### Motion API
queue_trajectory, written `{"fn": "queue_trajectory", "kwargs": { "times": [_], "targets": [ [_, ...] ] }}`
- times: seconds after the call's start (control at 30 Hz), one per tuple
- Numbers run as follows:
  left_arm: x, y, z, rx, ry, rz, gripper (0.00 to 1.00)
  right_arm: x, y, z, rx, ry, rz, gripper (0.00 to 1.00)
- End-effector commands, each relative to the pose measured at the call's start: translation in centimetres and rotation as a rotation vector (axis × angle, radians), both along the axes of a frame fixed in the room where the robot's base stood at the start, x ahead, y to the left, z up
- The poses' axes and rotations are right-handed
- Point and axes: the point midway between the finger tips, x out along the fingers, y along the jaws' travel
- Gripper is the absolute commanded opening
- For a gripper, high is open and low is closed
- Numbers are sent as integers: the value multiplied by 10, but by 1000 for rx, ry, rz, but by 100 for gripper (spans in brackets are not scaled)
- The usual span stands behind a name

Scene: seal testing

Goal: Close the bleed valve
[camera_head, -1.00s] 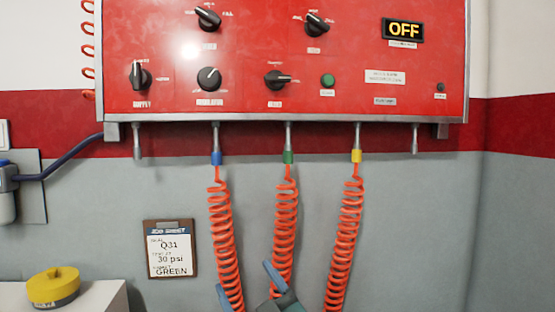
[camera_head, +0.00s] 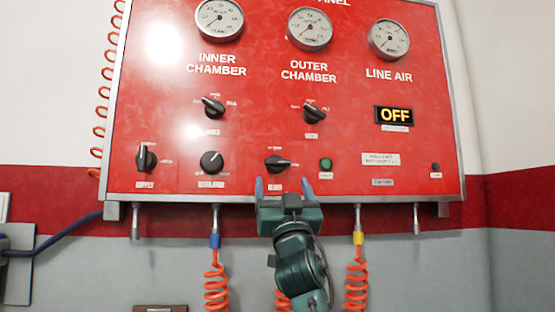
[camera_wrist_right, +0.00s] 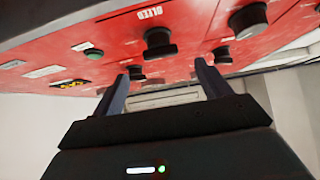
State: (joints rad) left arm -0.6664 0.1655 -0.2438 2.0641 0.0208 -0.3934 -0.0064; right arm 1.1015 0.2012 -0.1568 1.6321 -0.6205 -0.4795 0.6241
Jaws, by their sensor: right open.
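The bleed valve (camera_head: 277,162) is a black knob low on the red panel, with its handle lying sideways and pointing right. My right gripper (camera_head: 283,186) is open and empty at the panel's lower edge, just below the knob, with its two blue-grey fingers pointing up. In the right wrist view the bleed knob (camera_wrist_right: 158,44) and its upside-down label lie beyond the gap between the open fingers (camera_wrist_right: 163,76), apart from them. My left gripper is not in view.
A green button (camera_head: 326,164) sits right of the bleed knob and the regulator knob (camera_head: 211,162) left of it. Gauges (camera_head: 309,28) line the panel's top. Metal ports and coiled orange hoses (camera_head: 216,285) hang below. An OFF display (camera_head: 394,115) is at right.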

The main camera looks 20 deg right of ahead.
Motion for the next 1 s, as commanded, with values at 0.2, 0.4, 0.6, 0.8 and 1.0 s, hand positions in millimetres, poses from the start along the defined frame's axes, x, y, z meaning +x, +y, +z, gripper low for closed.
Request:
{"fn": "queue_trajectory", "kwargs": {
  "times": [0.2,0.4,0.6,0.8,1.0],
  "targets": [
    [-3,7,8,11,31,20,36,33,-9,39,0,1,-1,76],
    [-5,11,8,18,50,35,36,52,-14,57,0,0,0,76],
    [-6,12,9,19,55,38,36,61,-16,63,-1,0,1,76],
    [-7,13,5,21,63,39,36,61,-16,63,-2,-1,1,76],
    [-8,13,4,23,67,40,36,61,-16,63,-2,-1,1,67]
  ]
}}
